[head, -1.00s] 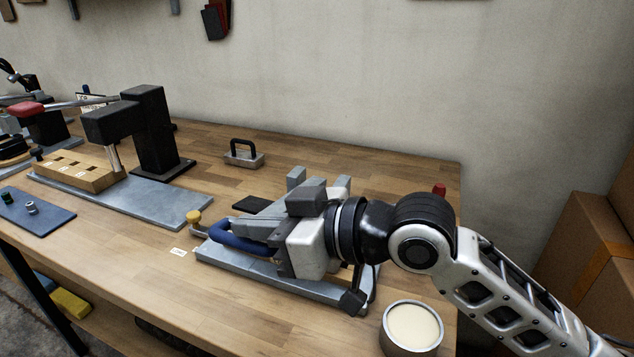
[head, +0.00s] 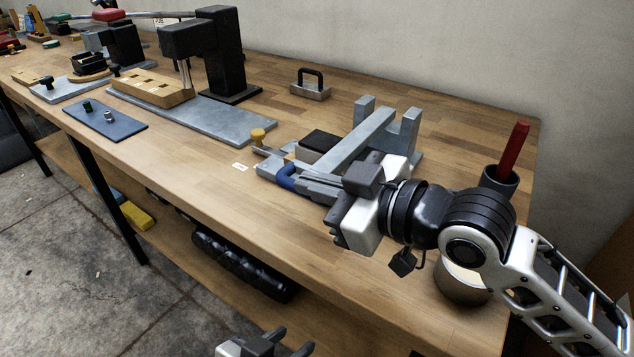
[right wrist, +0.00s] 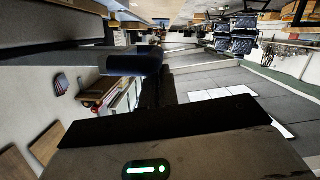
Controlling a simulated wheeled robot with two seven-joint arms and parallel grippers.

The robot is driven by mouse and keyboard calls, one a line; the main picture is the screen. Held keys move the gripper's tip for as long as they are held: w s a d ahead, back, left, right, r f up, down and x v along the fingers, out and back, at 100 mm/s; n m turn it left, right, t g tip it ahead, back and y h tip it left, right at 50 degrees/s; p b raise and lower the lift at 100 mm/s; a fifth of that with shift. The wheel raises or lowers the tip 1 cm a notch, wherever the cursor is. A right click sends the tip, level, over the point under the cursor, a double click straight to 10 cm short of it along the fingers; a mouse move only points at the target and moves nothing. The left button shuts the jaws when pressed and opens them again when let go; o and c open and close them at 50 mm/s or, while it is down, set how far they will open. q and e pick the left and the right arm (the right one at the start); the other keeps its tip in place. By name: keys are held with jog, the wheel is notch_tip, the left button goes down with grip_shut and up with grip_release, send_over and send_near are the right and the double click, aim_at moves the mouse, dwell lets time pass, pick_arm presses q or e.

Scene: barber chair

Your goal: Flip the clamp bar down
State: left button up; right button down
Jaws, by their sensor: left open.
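The clamp fixture stands near the right end of the bench, with two grey uprights (head: 409,130) at its back. Its grey clamp bar (head: 350,142) runs from the uprights toward the front left, and its exact tilt is hard to judge. A blue handle (head: 287,178) shows at the fingertips of my right gripper (head: 312,186); it also shows in the right wrist view (right wrist: 130,62). The fingers look close together on the handle, and they and the palm hide much of it. My left gripper (head: 284,345) is open and empty at the bottom edge, below the bench front.
A round tin (head: 458,287) is close under my right forearm. A dark cup (head: 499,180) with a red-handled tool stands at the right. A black press (head: 222,55) is farther left. The bench front is bare.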

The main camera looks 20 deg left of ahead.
jog(key=shift+d+f+h, duration=0.15)
jog(key=shift+f+h, duration=0.15)
jog(key=shift+f, duration=0.45)
jog(key=shift+r+p, duration=0.4)
jog(key=shift+p, duration=0.05)
notch_tip(320, 180, up, 5)
jog(key=p, duration=0.5)
pick_arm(q)
jog(key=shift+s+a+r+b, duration=0.15)
jog(key=shift+r+b, duration=0.35)
jog(key=shift+b, duration=0.65)
pick_arm(e)
jog(key=v, duration=0.9)
jog(key=shift+s+d+f, duration=0.2)
jog(key=shift+s+d, duration=0.05)
jog(key=shift+s, duration=0.25)
